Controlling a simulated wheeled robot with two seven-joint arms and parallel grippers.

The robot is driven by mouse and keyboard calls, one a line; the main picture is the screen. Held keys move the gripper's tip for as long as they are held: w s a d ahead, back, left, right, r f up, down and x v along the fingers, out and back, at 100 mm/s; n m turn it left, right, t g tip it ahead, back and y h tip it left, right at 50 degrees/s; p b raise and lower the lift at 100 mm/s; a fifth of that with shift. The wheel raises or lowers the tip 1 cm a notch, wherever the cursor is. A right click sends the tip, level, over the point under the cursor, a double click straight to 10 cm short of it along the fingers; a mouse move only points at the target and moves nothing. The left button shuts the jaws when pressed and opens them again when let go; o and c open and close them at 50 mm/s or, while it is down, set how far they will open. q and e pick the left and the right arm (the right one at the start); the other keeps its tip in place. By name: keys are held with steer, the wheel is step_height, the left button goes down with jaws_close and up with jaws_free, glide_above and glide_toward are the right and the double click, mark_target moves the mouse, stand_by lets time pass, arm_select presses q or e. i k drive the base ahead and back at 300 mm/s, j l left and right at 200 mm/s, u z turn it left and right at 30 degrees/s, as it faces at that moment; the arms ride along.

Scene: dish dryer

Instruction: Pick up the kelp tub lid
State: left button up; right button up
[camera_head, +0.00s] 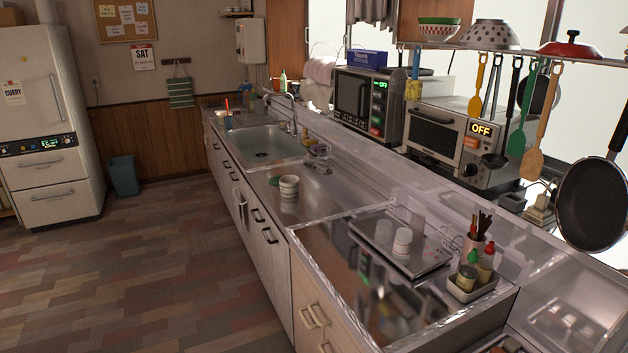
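A small flat green disc (274,181), which may be the kelp tub lid, lies on the steel counter just behind a white banded tub or cup (289,185). The cup partly hides it, and it is too small to be sure what it is. A small jar with a yellowish body (466,279) stands in a white condiment tray (472,296); I cannot tell whether it is the kelp tub. Neither of my grippers is in view.
The sink (262,145) lies beyond the cup. A dish rack tray (386,262) with a white cup (402,242) is on the nearer counter. Utensils and a black pan (590,205) hang at right. The floor (150,270) at left is clear.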

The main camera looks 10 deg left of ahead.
mark_target(273, 181)
steer(key=i+j+z, duration=0.4)
steer(key=j+z, duration=0.25)
steer(key=i+j+z, duration=0.1)
steer(key=j, duration=0.35)
steer(key=i+j+z, duration=0.1)
steer(key=j, duration=0.3)
steer(key=i+j+z, duration=0.1)
steer(key=j, duration=0.35)
steer(key=i+j+z, duration=0.15)
steer(key=j, duration=0.35)
steer(key=i+j, duration=0.1)
steer(key=j, duration=0.3)
steer(key=i+j, duration=0.1)
steer(key=j, duration=0.35)
steer(key=i+j, duration=0.1)
steer(key=j, duration=0.3)
steer(key=i+j, duration=0.1)
steer(key=j, duration=0.35)
steer(key=i+j, duration=0.1)
steer(key=j, duration=0.3)
